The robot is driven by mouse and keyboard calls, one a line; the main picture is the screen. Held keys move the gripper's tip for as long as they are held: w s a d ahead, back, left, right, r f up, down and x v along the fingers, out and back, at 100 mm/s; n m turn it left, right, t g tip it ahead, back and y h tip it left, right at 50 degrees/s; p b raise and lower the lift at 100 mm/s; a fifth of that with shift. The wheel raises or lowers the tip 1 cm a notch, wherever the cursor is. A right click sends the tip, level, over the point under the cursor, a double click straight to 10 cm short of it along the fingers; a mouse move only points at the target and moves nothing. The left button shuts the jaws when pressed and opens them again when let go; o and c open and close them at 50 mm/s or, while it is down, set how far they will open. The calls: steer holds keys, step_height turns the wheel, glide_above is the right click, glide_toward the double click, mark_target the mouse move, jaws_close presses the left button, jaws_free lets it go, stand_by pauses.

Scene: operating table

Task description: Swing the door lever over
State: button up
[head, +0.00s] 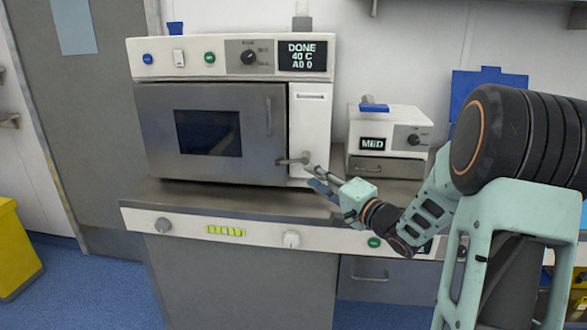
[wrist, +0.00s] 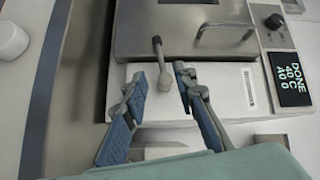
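The steel box unit (head: 215,125) has a grey door (head: 160,125) with a dark window, and the door is closed. The short grey door lever (head: 293,161) lies nearly level at the door's lower right, from the white side panel across the door's edge. In the wrist view the lever (wrist: 157,50) has a rounded end over the door and its base on the white panel. My gripper (head: 318,178) is just right of and below the lever. Its two blue-padded fingers (wrist: 158,76) are apart, with the lever's base showing between the tips; contact cannot be told.
A vertical bar handle (head: 268,116) is on the door. The display (head: 303,56) reads DONE, 40 C. A smaller white unit (head: 388,139) stands close to the right. The grey counter (head: 220,195) in front is mostly clear. A yellow bin (head: 15,250) is at the far left.

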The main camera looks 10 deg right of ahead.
steer(key=b+x, duration=0.1)
steer(key=x, duration=0.9)
steer(key=shift+w, duration=0.1)
steer(key=shift+c, duration=0.4)
jaws_close()
